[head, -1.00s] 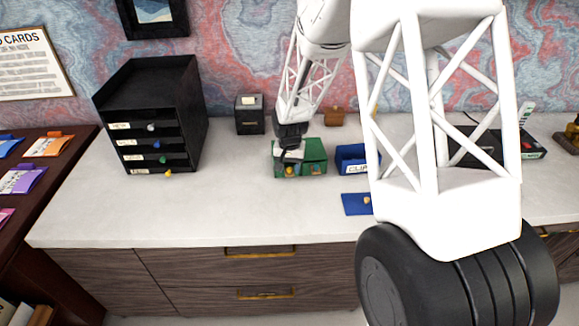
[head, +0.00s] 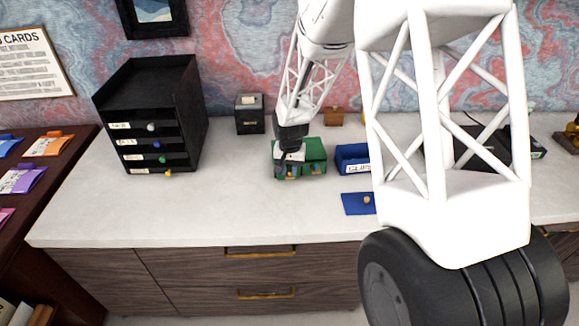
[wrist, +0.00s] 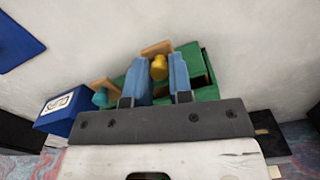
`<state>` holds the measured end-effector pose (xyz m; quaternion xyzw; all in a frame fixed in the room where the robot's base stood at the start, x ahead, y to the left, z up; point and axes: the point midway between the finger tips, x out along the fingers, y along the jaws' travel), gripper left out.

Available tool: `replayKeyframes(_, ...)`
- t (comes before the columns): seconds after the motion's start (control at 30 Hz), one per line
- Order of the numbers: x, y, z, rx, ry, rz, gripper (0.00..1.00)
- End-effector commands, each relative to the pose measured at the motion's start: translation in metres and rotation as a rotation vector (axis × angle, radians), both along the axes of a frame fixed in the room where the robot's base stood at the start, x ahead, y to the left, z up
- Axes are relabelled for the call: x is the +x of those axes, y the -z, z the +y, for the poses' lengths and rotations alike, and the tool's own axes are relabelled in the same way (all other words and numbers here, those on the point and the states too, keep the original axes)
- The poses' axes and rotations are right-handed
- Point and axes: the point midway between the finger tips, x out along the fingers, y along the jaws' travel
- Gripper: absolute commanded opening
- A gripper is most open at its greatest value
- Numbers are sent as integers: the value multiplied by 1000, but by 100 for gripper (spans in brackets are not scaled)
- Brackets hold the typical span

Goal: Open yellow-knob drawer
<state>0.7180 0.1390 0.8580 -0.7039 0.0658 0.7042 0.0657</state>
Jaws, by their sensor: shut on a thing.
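A small green box (head: 315,148) stands on the desk and holds small drawers with wooden fronts. In the wrist view, the green box (wrist: 203,70) shows behind my fingers. A yellow knob (wrist: 159,67) on one drawer sits between the two blue fingers of my gripper (wrist: 161,78), which is shut on it. A teal knob (wrist: 100,98) on the neighbouring drawer is left of the fingers. In the head view, my gripper (head: 284,172) is low at the box's front and covers the yellow knob. How far the drawer is out is unclear.
A blue open bin (head: 352,158) stands right of the green box, with a blue flat piece (head: 356,204) before it. A black drawer unit (head: 160,110) with coloured knobs stands left. A small black box (head: 249,114) is behind. The desk before the green box is clear.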

Motion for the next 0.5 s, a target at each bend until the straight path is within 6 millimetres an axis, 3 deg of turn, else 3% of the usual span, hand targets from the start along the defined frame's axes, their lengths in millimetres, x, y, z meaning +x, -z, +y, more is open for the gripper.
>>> replayKeyframes(0.5, -53, -1, -4, 0, -1, -1, 0)
